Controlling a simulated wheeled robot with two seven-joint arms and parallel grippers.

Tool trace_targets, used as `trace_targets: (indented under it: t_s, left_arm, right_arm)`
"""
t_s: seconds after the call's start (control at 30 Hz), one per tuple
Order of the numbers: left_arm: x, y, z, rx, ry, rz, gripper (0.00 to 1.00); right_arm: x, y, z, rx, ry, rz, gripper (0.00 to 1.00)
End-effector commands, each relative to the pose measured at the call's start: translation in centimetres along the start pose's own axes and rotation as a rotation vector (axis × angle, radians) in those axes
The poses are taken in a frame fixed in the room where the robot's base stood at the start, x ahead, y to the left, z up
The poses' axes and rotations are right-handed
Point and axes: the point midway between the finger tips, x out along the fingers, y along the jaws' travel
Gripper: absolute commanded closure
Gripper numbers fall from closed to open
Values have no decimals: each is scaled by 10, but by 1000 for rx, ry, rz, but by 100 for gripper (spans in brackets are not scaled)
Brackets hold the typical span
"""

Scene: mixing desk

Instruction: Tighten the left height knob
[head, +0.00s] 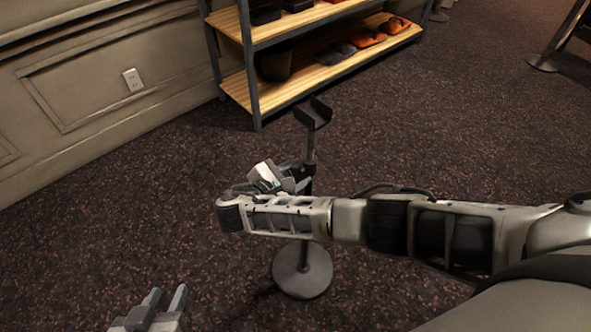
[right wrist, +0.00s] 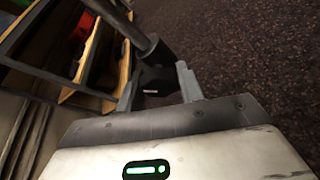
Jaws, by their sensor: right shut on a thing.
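A dark stand has a round base (head: 303,272), a thin upright pole (head: 310,150) and a V-shaped cradle on top (head: 313,113). My right gripper (head: 297,180) is at the pole's middle, and my right forearm hides part of the pole below it. In the right wrist view, the fingers of my right gripper (right wrist: 157,88) are on either side of a dark knob (right wrist: 157,78) beside the pole and are shut on it. The knob is hidden in the head view. My left gripper (head: 163,300) is low at the bottom edge, empty, with its fingers apart.
A metal-framed shelf with wooden boards (head: 300,83) stands behind the stand, holding shoes (head: 368,39) and a dark bin (head: 274,65). A panelled wall (head: 90,80) is on the left. Another round base (head: 543,62) is at the far right. The carpet (head: 450,130) between is clear.

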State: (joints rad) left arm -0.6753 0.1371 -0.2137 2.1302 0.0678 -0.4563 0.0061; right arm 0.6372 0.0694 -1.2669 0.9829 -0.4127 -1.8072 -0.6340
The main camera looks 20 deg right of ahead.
Motion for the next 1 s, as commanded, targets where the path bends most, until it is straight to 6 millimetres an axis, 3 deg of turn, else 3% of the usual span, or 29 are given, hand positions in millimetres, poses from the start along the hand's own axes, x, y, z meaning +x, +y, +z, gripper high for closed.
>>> trace_targets:
  t_s: [0.17,0.2,0.27,0.53,0.67,1.0]
  left_arm:
    - [0,0,1,1,-2,1,64]
    - [0,0,1,1,-3,2,64]
    - [0,0,1,1,-3,2,64]
    - [-1,1,2,0,-5,4,64]
    - [-2,1,1,1,-6,4,64]
    - [-4,1,-1,7,-10,1,64]
  right_arm:
    - [0,0,-1,0,1,-2,86]
    - [0,0,-1,-1,1,-2,52]
    - [0,0,-1,-1,1,-2,41]
    - [-1,0,0,-2,1,-2,41]
    - [-10,0,-1,-2,3,-1,41]
    - [-86,0,-1,-2,7,-1,41]
